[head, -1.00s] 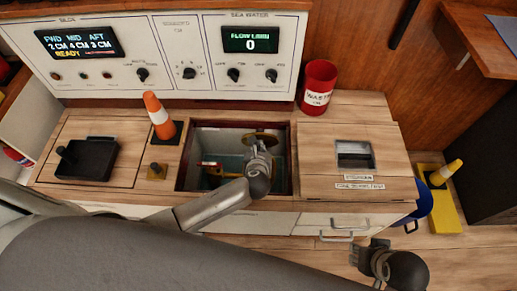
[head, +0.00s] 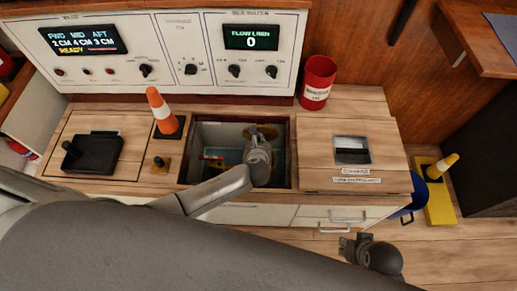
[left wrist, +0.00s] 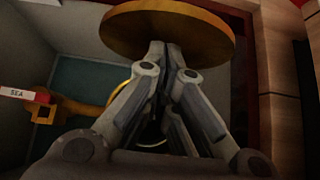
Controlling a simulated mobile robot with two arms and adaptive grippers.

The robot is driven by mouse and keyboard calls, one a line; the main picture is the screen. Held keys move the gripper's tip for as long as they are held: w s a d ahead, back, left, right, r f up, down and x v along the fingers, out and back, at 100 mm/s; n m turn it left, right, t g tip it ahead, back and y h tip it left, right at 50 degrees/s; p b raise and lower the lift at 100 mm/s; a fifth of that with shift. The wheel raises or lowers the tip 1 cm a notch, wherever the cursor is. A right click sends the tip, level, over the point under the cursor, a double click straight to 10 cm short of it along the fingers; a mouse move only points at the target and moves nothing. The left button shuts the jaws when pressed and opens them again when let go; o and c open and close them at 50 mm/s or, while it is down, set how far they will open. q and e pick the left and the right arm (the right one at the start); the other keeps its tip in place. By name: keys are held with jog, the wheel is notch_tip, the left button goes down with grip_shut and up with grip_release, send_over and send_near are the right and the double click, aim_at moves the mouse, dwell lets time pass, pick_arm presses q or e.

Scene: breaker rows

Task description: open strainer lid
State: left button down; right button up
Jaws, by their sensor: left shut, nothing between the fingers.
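A round brass-coloured disc, seemingly the strainer lid (left wrist: 168,27), is at the top of the left wrist view. In the head view the lid (head: 268,131) shows partly inside the open square well in the counter. My left gripper (head: 259,142) reaches down into the well and hides part of it. In the left wrist view my left gripper (left wrist: 170,48) is shut and empty, its fingertips at the disc's lower edge; contact is unclear. My right gripper (head: 347,248) is low in front of the drawers, away from the well; its fingers are too small to judge.
An orange cone (head: 163,112) stands left of the well and a red bin (head: 317,83) behind right. A wooden hatch panel (head: 315,150) lies to its right. The well's rim (head: 190,150) surrounds my arm.

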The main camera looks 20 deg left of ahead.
pick_arm(q)
jog(key=v, duration=1.1)
jog(key=shift+s+r, duration=0.2)
jog(key=shift+s, duration=0.15)
jog(key=shift+d, duration=0.15)
